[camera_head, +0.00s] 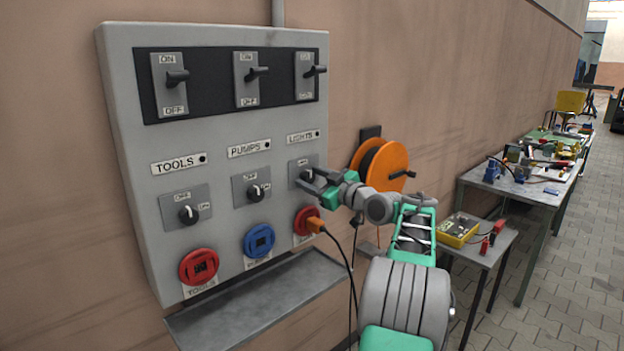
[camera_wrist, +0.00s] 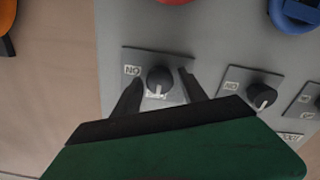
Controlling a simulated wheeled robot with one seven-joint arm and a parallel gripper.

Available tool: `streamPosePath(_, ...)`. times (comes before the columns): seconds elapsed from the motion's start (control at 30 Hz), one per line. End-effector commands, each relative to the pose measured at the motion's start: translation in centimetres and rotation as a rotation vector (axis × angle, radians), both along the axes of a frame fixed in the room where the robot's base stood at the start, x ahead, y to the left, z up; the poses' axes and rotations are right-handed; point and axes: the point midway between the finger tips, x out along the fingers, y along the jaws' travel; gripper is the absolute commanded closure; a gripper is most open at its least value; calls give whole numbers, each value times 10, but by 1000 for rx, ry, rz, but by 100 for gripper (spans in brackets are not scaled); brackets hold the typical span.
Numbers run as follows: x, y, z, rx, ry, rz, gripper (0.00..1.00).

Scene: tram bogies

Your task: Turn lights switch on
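The lights switch is a dark rotary knob under the LIGHTS label (camera_head: 300,136), the rightmost knob on the grey wall panel (camera_head: 225,210). In the wrist view, which sees the panel upside down, the lights knob (camera_wrist: 158,80) sits on a grey plate with ON at its left. A white mark on the knob appears to point to the partly covered label below, away from ON. My gripper (camera_head: 309,179) is at this knob, fingers apart. In the wrist view my gripper (camera_wrist: 158,76) has one finger on each side of the knob, with small visible gaps; contact cannot be told.
The tools knob (camera_head: 187,213) and pumps knob (camera_head: 255,192) are to the left. A grey shelf (camera_head: 255,300) juts out underneath. An orange reel (camera_head: 385,164) and tables stand right.

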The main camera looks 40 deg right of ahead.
Motion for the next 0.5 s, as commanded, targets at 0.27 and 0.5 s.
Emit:
streamPosePath(0.27,0,0,0,0,0,0,74)
streamPosePath(0.5,0,0,0,0,0,1,94)
